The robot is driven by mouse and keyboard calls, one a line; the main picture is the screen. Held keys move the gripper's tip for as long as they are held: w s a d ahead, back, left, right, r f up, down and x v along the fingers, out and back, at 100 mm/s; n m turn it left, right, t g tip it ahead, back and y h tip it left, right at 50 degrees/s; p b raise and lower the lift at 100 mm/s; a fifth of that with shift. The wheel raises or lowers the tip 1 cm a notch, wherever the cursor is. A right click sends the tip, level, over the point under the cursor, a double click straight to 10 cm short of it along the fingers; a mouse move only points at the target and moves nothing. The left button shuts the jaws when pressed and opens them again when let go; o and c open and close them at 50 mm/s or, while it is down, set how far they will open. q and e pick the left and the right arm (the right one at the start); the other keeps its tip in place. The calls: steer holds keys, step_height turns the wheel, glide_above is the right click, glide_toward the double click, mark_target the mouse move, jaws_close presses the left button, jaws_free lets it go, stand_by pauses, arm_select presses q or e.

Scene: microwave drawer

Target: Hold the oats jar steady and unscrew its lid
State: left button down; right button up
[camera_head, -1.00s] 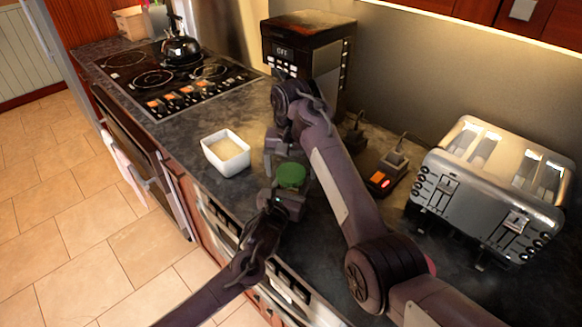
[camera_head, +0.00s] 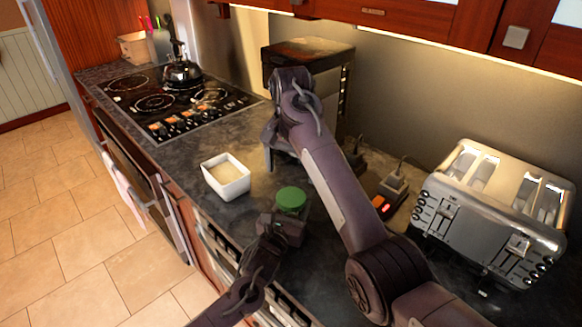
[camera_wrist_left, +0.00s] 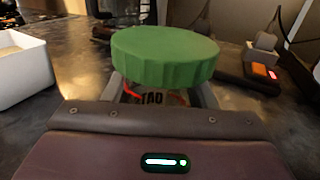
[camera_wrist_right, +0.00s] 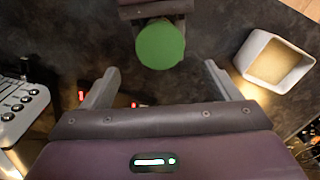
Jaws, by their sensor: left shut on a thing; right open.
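The oats jar's green lid (camera_head: 291,198) sits on top of the jar, near the front of the dark counter. In the left wrist view the green lid (camera_wrist_left: 164,53) hides most of the jar; part of the jar's label (camera_wrist_left: 152,98) shows below it. My left gripper (camera_head: 287,222) is shut on the jar from the front, below the lid. My right gripper (camera_head: 281,158) is open and empty, behind and above the lid. In the right wrist view the lid (camera_wrist_right: 160,44) lies beyond and between the spread fingers (camera_wrist_right: 160,85), apart from them.
A white square bowl (camera_head: 226,187) with pale contents stands left of the jar. A steel toaster (camera_head: 490,215) stands at the right. A dark box-shaped appliance (camera_head: 310,58) is behind my right arm. A cooktop with a kettle (camera_head: 182,72) is at the far left.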

mark_target(291, 197)
steer(key=shift+f, duration=4)
steer(key=c, duration=1.1)
steer(key=n, duration=0.3)
steer(key=o, duration=1.1)
